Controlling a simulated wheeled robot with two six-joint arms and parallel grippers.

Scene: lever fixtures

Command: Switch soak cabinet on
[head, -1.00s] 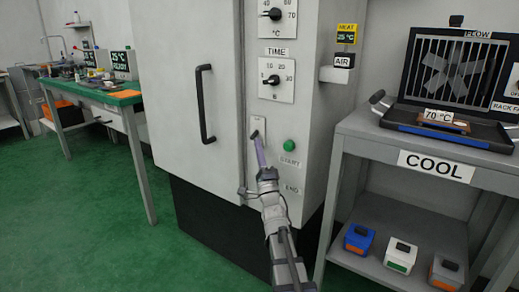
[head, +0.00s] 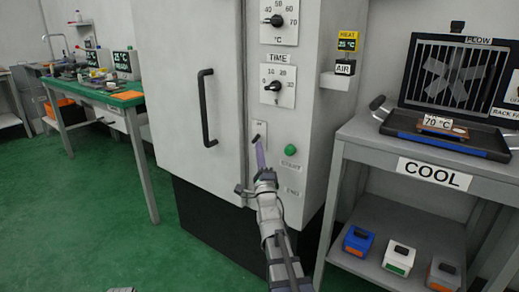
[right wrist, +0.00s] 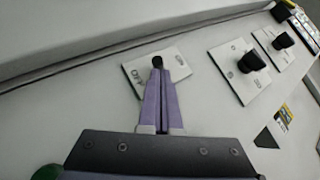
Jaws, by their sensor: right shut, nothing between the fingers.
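The tall grey-white cabinet (head: 185,60) stands in the middle of the head view. A small light switch plate (head: 261,128) with a short black lever (head: 256,137) is on its front, below the TIME dial. In the right wrist view the plate (right wrist: 174,68) carries lettering, and the black lever (right wrist: 157,62) is at the fingertips. My right gripper (head: 260,145) is shut, with its purple fingers together and nothing between them. Its tips are at the lever; I cannot tell whether they touch. The lever's exact position is partly hidden by the fingers.
A green START button (head: 291,150) is right of the switch. The TIME dial (head: 275,85) and a temperature dial (head: 276,20) are above. A black door handle (head: 207,108) is to the left. The COOL bench (head: 365,135) stands close on the right, a green-topped bench (head: 100,92) at far left.

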